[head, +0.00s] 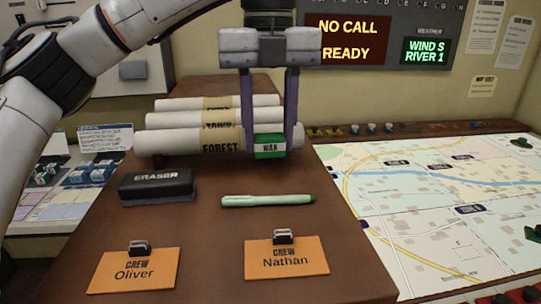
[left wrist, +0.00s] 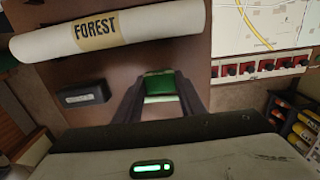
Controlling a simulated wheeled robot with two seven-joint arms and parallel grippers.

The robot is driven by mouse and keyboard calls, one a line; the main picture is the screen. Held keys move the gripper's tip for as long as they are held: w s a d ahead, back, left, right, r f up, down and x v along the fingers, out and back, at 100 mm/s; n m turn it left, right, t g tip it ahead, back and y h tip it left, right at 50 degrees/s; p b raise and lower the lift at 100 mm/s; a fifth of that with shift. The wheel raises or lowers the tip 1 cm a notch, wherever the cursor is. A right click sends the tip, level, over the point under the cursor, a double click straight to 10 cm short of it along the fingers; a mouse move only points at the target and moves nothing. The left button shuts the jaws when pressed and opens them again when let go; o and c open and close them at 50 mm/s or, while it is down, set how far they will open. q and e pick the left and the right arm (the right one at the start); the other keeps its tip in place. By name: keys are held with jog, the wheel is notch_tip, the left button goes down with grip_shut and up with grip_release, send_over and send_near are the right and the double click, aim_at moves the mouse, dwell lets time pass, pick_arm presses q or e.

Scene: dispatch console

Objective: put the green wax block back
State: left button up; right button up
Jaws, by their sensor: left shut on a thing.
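The green wax block (head: 269,146), with a pale label reading WAX, is between the fingers of my left gripper (head: 270,145). The gripper is shut on it and points down. In the head view the block shows in front of the right end of the FOREST roll (head: 180,142). I cannot tell how far it is above the brown surface (head: 220,240). In the left wrist view the block (left wrist: 160,84) also shows between the two dark fingers. My right gripper is not in view.
A black eraser (head: 157,185) and a pale green marker (head: 268,200) lie in front of the rolls. Orange cards for Oliver (head: 134,272) and Nathan (head: 287,262) lie nearer. Two more rolls lie behind the FOREST roll. A map board (head: 440,215) is at right.

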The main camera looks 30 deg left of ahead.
aim_at(269, 157)
pick_arm(q)
jog(key=shift+f, duration=2.15)
jog(key=shift+f, duration=0.2)
jog(key=o, duration=0.9)
jog(key=shift+o, duration=0.2)
jog(key=shift+r, duration=0.1)
notch_tip(269, 157, up, 12)
jog(key=shift+r, duration=0.1)
